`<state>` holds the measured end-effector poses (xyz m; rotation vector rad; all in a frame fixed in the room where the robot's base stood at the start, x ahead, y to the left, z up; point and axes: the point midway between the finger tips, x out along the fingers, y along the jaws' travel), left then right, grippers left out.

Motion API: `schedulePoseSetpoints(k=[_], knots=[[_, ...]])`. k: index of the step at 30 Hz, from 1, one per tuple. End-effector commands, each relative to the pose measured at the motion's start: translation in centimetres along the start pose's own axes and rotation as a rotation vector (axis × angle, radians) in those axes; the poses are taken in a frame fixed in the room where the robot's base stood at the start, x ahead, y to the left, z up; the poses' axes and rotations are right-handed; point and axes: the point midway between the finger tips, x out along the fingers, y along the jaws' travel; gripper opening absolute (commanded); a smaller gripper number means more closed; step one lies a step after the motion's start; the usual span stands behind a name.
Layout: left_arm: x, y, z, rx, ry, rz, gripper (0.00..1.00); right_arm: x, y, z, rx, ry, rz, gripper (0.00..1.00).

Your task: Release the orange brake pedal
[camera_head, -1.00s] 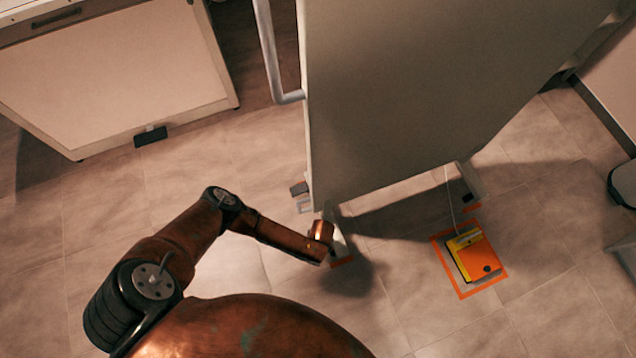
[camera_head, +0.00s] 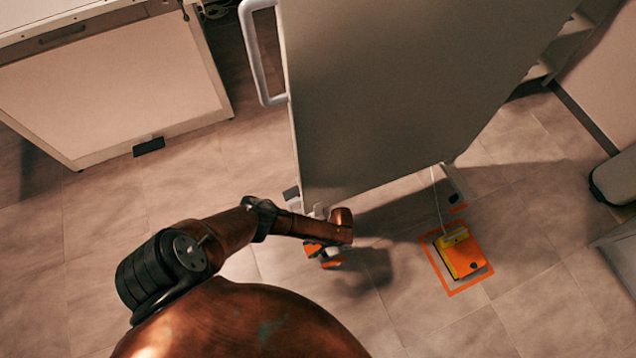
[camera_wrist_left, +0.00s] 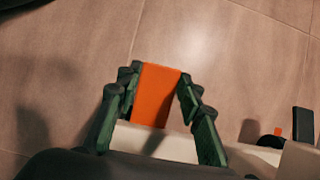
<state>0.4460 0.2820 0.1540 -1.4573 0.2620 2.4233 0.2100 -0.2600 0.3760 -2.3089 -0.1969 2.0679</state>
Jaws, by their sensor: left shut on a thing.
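The orange brake pedal (camera_wrist_left: 158,92) is a flat orange plate in the left wrist view, joined to a pale part below it. The fingers of my left gripper (camera_wrist_left: 160,82) stand on either side of the pedal and are shut on it. In the head view, orange pieces (camera_head: 315,250) show under the end of my left arm, at the lower left corner of a large grey panel (camera_head: 410,90). My wrist hides most of the gripper and pedal there. My right gripper is not in view.
A yellow and orange foot unit (camera_head: 465,257) with a cable lies on the floor inside an orange outline, right of my left arm. The panel carries a pale handle (camera_head: 262,60). A white cabinet (camera_head: 120,90) stands at the upper left. Tiled floor between them is clear.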

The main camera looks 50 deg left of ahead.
Motion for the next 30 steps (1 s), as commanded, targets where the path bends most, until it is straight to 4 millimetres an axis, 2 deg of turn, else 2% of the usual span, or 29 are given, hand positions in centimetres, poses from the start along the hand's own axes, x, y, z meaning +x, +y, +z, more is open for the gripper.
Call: schedulePoseSetpoints(k=[4, 15, 16, 23, 30], knots=[[-0.05, -0.65, 0.25, -0.012, -0.013, 0.001, 0.0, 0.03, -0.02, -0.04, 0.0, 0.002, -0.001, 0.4], [-0.08, -0.71, 0.3, -0.013, -0.016, 0.0, 0.0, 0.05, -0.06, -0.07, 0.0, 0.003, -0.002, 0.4], [-0.08, -0.71, 0.3, -0.013, -0.016, 0.0, 0.36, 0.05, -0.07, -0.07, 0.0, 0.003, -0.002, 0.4], [-0.02, -0.56, 0.32, -0.012, -0.016, 0.002, 0.52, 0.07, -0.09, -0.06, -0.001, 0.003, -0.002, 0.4], [0.01, -0.46, 0.33, -0.011, -0.017, 0.003, 0.52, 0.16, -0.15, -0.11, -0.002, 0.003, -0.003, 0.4]])
